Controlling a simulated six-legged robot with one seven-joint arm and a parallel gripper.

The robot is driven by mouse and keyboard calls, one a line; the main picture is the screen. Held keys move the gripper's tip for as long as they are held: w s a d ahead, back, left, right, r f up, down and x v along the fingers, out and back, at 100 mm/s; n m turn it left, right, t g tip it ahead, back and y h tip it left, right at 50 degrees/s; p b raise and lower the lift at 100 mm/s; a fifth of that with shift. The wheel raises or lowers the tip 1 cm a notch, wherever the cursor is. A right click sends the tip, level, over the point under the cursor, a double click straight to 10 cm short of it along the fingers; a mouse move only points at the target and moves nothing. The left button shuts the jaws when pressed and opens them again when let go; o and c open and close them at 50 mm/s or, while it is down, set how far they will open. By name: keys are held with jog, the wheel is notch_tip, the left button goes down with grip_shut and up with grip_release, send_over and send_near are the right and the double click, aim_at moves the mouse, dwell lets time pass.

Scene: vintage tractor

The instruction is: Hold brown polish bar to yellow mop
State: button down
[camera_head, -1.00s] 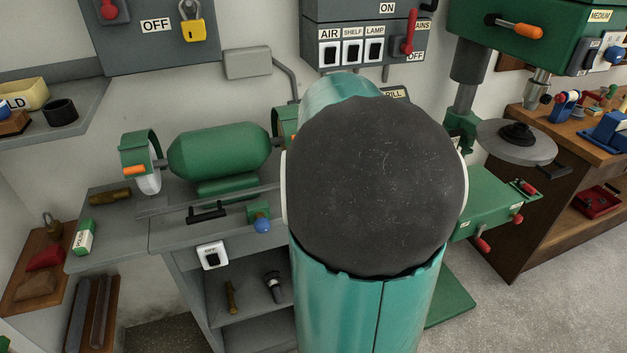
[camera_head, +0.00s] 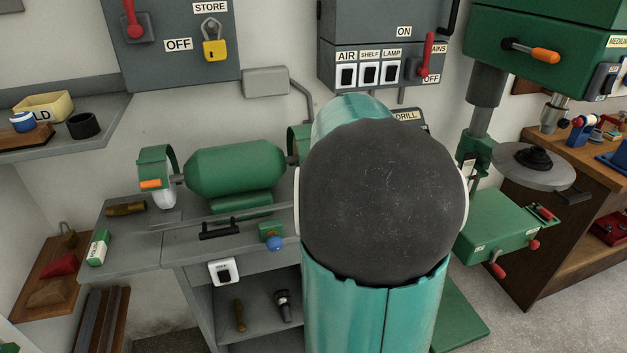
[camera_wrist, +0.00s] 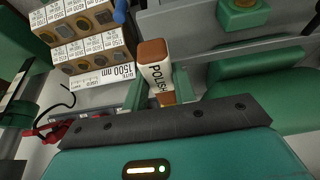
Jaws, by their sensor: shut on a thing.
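The brown polish bar (camera_wrist: 154,52), with a white label reading POLISH, shows in the wrist view. My gripper (camera_wrist: 157,84) is shut on it, with a green finger on either side. In the head view, my arm hides the gripper and the bar. The green bench machine (camera_head: 235,168) stands on the grey bench, with a pale wheel (camera_head: 163,196) under a green guard at its left end. Its right end is mostly behind my arm. I cannot make out a yellow mop in either view.
A white-and-green box (camera_head: 98,248) and a brass cylinder (camera_head: 126,209) lie on the bench's left part. A green drill press (camera_head: 497,227) stands at right. In the wrist view, a rack of labelled blocks (camera_wrist: 85,35) is at upper left. Grey floor shows at lower right.

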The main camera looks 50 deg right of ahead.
jog(key=shift+w+d, duration=0.35)
jog(key=shift+w, duration=0.3)
jog(key=shift+s+d, duration=0.15)
jog(key=shift+d, duration=0.25)
dwell(0.5)
jog(key=s+a, duration=0.5)
jog(key=s, duration=0.3)
jog(key=shift+s, duration=0.3)
dwell(0.6)
jog(key=shift+s, duration=0.1)
dwell(0.7)
